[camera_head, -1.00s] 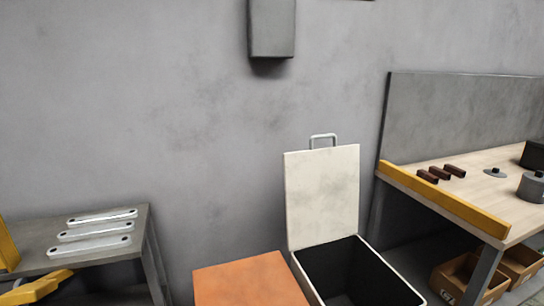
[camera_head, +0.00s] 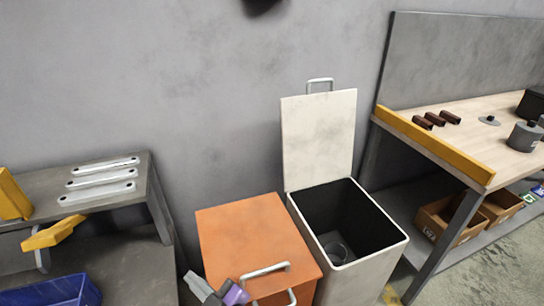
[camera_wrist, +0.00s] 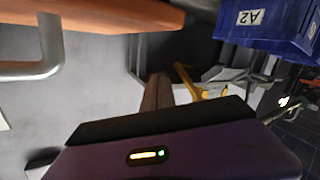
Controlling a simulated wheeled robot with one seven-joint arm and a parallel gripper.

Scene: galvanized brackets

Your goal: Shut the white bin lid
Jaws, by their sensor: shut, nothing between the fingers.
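The white bin (camera_head: 365,272) stands against the wall with its top open and a dark, deep inside. Its white lid (camera_head: 318,140) stands up nearly vertical at the back edge, with a grey metal handle (camera_head: 320,82) on its upper edge. A round grey shape lies inside the bin, too dark to name. My gripper (camera_head: 198,286) is low in the head view, at the front left of the orange bin, apart from the white lid. In the wrist view its fingers (camera_wrist: 158,92) are together and empty.
An orange bin (camera_head: 250,235) with a closed lid and metal handles adjoins the white bin's left side. A grey bench (camera_head: 110,205) with metal brackets is left, a blue bin (camera_head: 50,292) below it. A workbench (camera_head: 470,130) stands right. Wall space above the lid is clear.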

